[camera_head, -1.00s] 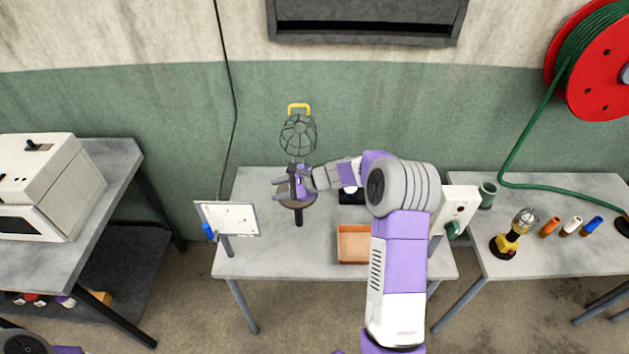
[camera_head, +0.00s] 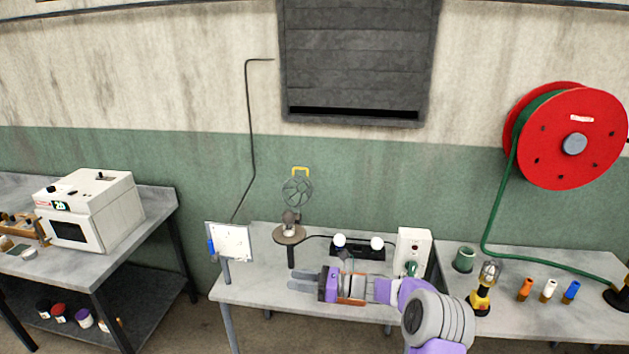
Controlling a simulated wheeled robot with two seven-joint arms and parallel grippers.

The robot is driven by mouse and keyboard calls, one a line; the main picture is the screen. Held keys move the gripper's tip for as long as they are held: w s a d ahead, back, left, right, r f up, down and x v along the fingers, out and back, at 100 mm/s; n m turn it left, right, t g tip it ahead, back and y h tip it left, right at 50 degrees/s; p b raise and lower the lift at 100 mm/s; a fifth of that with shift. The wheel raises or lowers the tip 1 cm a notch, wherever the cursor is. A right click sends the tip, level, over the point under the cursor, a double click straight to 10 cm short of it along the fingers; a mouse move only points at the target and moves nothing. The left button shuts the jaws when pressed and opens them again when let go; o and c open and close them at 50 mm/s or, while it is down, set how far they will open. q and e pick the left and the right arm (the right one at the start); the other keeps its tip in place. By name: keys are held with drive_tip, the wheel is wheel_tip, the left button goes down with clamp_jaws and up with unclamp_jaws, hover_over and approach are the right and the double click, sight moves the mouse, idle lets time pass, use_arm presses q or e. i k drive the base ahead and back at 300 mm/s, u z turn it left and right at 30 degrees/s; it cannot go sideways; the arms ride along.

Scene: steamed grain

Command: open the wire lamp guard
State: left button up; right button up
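The wire lamp guard (camera_head: 297,191) is a dark rounded cage with a yellow hook (camera_head: 300,171) at its top. It stands above the lamp's small brownish body (camera_head: 290,219), which rests on a round stand (camera_head: 289,235) on the middle table. Whether the guard is open or closed is too small to tell. My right gripper (camera_head: 303,281) is in front of and below the stand, over the table, pointing left. Its two fingers are apart, with nothing visible between them. It is clear of the guard. My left gripper is not in view.
Two white bulbs (camera_head: 340,240) sit on a black holder right of the lamp. A white box (camera_head: 413,252) stands at the table's right end, a white board (camera_head: 230,242) at its left. A red hose reel (camera_head: 568,140) hangs at right.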

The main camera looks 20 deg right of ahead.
sight(299, 183)
drive_tip(key=z, duration=0.75)
drive_tip(key=i, duration=0.7)
drive_tip(key=z, duration=0.55)
drive_tip(key=i, duration=1.25)
drive_tip(key=u, duration=0.9)
drive_tip(key=i, duration=0.4)
drive_tip(key=u, duration=0.4)
